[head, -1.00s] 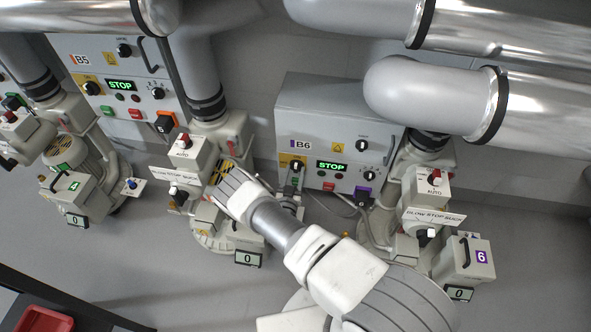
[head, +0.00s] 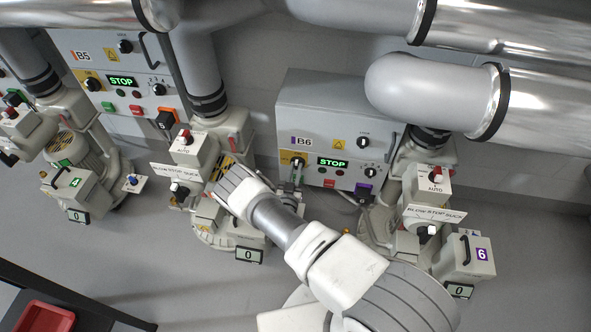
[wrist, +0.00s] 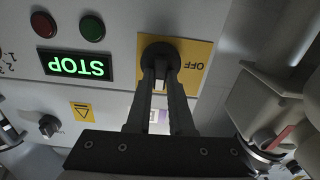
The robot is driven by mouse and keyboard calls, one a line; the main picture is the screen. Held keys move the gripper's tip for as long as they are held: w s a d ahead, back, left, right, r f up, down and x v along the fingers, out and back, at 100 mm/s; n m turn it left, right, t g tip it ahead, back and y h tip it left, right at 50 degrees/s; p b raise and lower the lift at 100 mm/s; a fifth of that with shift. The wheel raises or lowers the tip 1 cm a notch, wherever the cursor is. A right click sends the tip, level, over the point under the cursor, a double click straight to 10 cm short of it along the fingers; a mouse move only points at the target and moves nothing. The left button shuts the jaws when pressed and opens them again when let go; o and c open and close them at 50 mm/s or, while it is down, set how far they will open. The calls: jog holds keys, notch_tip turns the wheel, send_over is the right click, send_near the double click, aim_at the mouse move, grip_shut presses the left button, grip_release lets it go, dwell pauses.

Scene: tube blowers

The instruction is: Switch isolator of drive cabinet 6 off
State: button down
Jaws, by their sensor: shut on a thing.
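Drive cabinet B6 (head: 330,110) is a grey box with a green STOP display (head: 333,162). It shows upside down in the wrist view. Its isolator is a black rotary knob (wrist: 160,52) on a yellow plate (wrist: 200,62) with an OFF label. The plate also shows at the cabinet's lower left in the head view (head: 285,157). My gripper (wrist: 160,82) is shut on the knob's handle, one finger on each side. In the head view my gripper (head: 298,172) is at the isolator. The fingers hide part of the handle, so I cannot tell its setting.
A red button (wrist: 45,24) and a green button (wrist: 92,27) sit beside the display. A pale valve body (wrist: 265,105) stands close right of my gripper in the wrist view. Cabinet B5 (head: 110,75) stands left. Large pipes (head: 430,85) pass overhead.

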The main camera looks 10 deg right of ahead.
jog(key=n, duration=1)
jog(key=shift+w+a+f, duration=0.15)
jog(key=shift+w+a, duration=0.05)
jog(key=shift+a, duration=0.15)
dwell(0.5)
jog(key=c, duration=0.8)
grip_release()
